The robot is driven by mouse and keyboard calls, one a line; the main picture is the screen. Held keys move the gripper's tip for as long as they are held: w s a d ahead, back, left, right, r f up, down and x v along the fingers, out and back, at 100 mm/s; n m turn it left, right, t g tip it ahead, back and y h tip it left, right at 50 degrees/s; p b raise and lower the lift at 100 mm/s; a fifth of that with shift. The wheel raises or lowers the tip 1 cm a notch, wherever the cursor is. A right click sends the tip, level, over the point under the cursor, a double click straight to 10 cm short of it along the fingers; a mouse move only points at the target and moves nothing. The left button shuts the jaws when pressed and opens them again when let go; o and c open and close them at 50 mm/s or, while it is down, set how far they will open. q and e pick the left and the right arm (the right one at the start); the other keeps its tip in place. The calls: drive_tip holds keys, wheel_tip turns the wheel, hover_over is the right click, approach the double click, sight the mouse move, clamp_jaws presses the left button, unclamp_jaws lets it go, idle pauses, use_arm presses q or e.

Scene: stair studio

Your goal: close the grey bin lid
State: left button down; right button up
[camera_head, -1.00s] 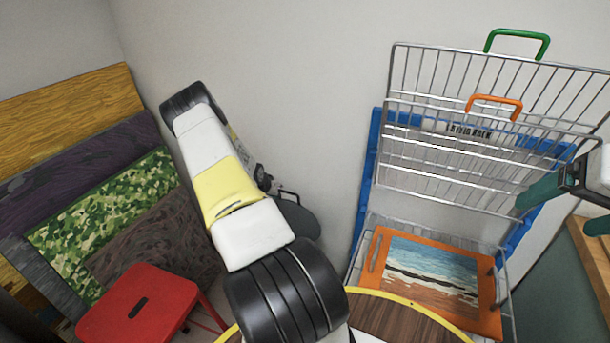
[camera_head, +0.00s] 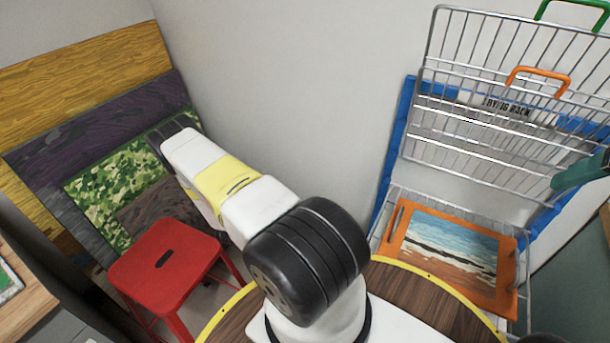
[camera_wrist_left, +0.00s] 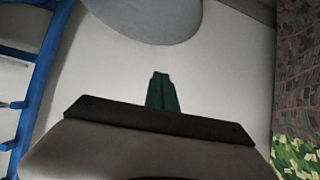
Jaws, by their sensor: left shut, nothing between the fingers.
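A smooth grey rounded shape (camera_wrist_left: 148,18), which looks like the grey bin lid, shows at the top of the left wrist view. The bin body cannot be made out. In the head view the lid does not show now; my left arm covers much of the middle. My left gripper (camera_wrist_left: 161,76) is shut and empty, its dark green fingers just below the grey shape in the wrist picture, with a gap of pale wall between. That gripper is hidden in the head view. One teal finger of my right gripper (camera_head: 580,172) shows at the right edge; its opening cannot be judged.
A red stool (camera_head: 165,268) stands at the lower left, before leaning boards (camera_head: 100,120). A wire drying rack (camera_head: 480,110) with an orange-framed picture (camera_head: 450,255) stands at right. A round yellow-rimmed wooden top (camera_head: 430,295) lies at the bottom. A blue frame (camera_wrist_left: 35,75) borders the wrist view.

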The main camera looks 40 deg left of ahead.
use_arm(q)
drive_tip(key=shift+s+d+f, duration=0.1)
drive_tip(key=shift+s+f, duration=0.3)
drive_tip(key=shift+f, duration=0.3)
drive_tip(key=shift+s+a+f, duration=0.1)
drive_tip(key=shift+s+f, duration=0.25)
drive_tip(key=shift+f, duration=0.4)
drive_tip(key=shift+s+d+f, duration=0.1)
drive_tip(key=shift+s+f, duration=0.3)
drive_tip(key=shift+f, duration=0.3)
